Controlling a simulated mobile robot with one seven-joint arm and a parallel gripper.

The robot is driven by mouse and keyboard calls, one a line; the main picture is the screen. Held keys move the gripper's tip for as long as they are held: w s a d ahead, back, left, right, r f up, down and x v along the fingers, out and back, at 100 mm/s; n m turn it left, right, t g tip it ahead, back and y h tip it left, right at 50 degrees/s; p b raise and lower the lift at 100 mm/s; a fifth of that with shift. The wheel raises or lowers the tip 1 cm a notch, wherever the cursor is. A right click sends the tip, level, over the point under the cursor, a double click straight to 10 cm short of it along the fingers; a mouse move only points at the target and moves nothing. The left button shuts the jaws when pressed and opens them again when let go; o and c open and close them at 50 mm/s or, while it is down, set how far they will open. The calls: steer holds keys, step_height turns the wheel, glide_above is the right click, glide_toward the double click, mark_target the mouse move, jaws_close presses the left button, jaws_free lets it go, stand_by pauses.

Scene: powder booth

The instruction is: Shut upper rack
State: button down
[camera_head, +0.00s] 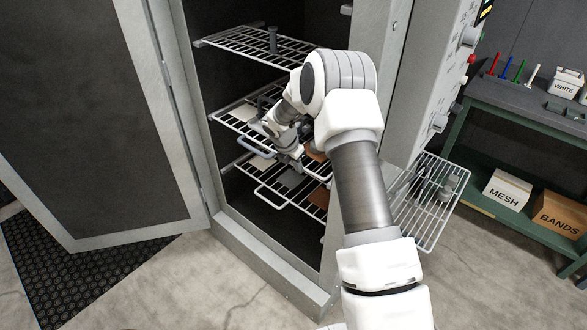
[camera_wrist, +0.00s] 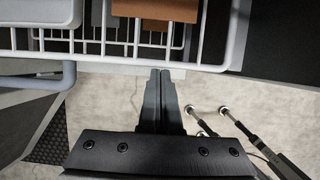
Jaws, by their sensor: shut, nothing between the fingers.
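The open cabinet holds wire racks at different heights. The top rack (camera_head: 260,47) bears a dark upright post. The rack below it (camera_head: 228,122) has a blue-grey front handle (camera_head: 257,148), and the lowest rack (camera_head: 245,167) has a white handle (camera_head: 270,200). Which one is named the upper rack I cannot tell for sure. My gripper (camera_wrist: 165,73) is shut and empty. In the wrist view its fingertips are just short of a white wire rack's front rail (camera_wrist: 185,63), with a blue-grey handle (camera_wrist: 38,82) at left. In the head view my arm hides the racks' right side.
The cabinet door (camera_head: 95,110) stands wide open at left. A green-framed bench (camera_head: 525,110) with boxes stands further right. The concrete floor (camera_head: 185,275) in front is clear.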

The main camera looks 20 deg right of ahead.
steer(key=shift+w+d, duration=0.6)
steer(key=shift+d, duration=0.3)
steer(key=shift+w+d, duration=0.6)
steer(key=shift+d, duration=0.25)
steer(key=shift+r, duration=0.1)
steer(key=s+a, duration=0.2)
steer(key=a, duration=0.2)
step_height(320, 180, up, 21)
steer(key=m, duration=0.6)
glide_above(308, 162)
steer(key=s+a, duration=0.8)
steer(key=s, duration=0.4)
steer(key=s+r+m+t, duration=0.1)
steer(key=s+r+m, duration=0.55)
steer(key=s, duration=0.35)
steer(key=s+a+r+m+t+y, duration=0.1)
steer(key=s+m, duration=0.5)
steer(key=s, duration=0.4)
steer(key=s+a+r+m+t+y, duration=0.1)
steer(key=s+a+m+y, duration=0.1)
steer(key=s+m, duration=0.4)
steer(key=s, duration=0.4)
steer(key=shift+s+r+y+b, duration=0.25)
steer(key=shift+r+y+b, duration=0.05)
